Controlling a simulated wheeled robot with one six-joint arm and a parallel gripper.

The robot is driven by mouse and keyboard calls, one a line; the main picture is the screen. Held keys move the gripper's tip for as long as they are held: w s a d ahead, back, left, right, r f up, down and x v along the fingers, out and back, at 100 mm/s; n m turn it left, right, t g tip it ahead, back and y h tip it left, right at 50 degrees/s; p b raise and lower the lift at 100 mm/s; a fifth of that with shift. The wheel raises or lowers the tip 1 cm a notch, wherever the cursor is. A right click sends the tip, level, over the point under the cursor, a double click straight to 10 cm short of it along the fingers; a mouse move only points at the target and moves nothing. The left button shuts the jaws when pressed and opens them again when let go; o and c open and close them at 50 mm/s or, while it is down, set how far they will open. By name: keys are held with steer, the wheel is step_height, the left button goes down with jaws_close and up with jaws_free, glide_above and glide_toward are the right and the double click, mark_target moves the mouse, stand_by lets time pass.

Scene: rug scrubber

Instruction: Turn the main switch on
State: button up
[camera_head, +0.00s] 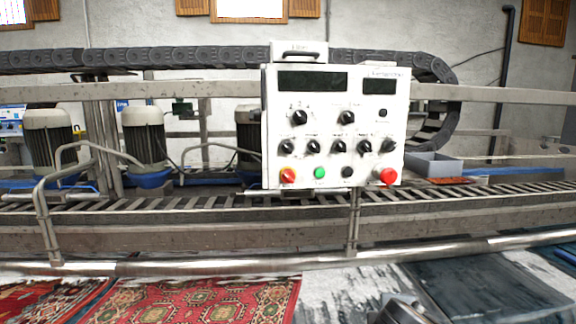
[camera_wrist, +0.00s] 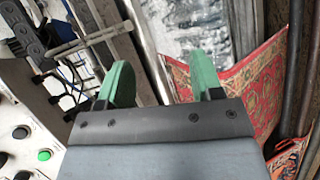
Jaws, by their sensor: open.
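The white control panel (camera_head: 335,100) stands upright on a post in front of the machine in the head view. A red and yellow rotary switch (camera_head: 288,175), which looks like the main switch, sits at its lower left corner. Its exact setting is too small to read. In the wrist view, part of the panel shows at the lower left with a green button (camera_wrist: 44,155); the red and yellow switch is not seen there. My gripper (camera_wrist: 160,65) has two green fingers spread apart with nothing between them. It is to the side of the panel and touches nothing on it.
The panel also carries a green button (camera_head: 320,173), a red mushroom button (camera_head: 388,176) and several black knobs. A metal rail (camera_head: 200,267) runs below it. A red patterned rug (camera_head: 200,300) lies in front at the left. A grey bin (camera_head: 434,166) stands right of the panel.

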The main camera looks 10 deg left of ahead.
steer(key=w+a+r+n+t+y+p, duration=0.3)
steer(key=a+r+n+t, duration=0.2)
steer(key=a+r+n, duration=0.7)
steer(key=n+t+y+p, duration=0.2)
steer(key=n+y, duration=0.3)
steer(key=n, duration=0.5)
glide_toward(289, 180)
steer(key=shift+n+t, duration=0.3)
steer(key=p+x, duration=0.2)
steer(key=x, duration=0.6)
steer(key=shift+w+a+f, duration=0.1)
steer(key=shift+w+a, duration=0.05)
steer(key=shift+w, duration=0.1)
steer(key=shift+p+x, duration=0.3)
steer(key=shift+x, duration=0.5)
steer(key=shift+f, duration=0.1)
steer(key=c, duration=0.9)
